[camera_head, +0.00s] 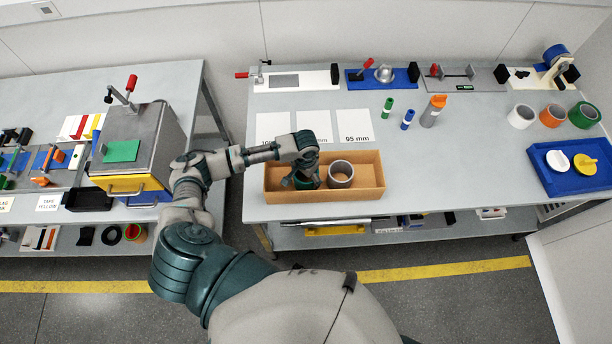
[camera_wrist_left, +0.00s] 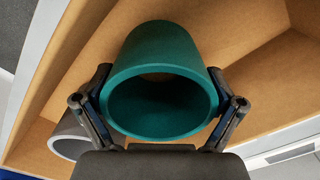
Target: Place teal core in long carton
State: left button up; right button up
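The long carton (camera_head: 335,196) is an open brown box at the front left of the right-hand table. The teal core (camera_head: 304,183) is a short dark teal tube inside the left part of the carton, mostly hidden by my gripper in the head view. In the left wrist view, the teal core (camera_wrist_left: 160,108) sits between the two fingers of my left gripper (camera_wrist_left: 160,95), which press against its outer sides. Brown carton walls (camera_wrist_left: 70,60) surround it. I cannot tell whether it touches the carton floor. My right gripper is not in view.
A grey core (camera_head: 341,174) stands in the carton right of the teal one. White, orange and green rolls (camera_head: 553,115) stand at the table's right, behind a blue tray (camera_head: 545,181). Markers and a bottle (camera_head: 433,111) stand behind the carton. The table middle is clear.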

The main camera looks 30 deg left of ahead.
pick_arm(q)
jog(key=shift+a, duration=0.15)
jog(key=shift+r, duration=0.35)
notch_tip(320, 180, up, 11)
jog(key=shift+r, duration=0.2)
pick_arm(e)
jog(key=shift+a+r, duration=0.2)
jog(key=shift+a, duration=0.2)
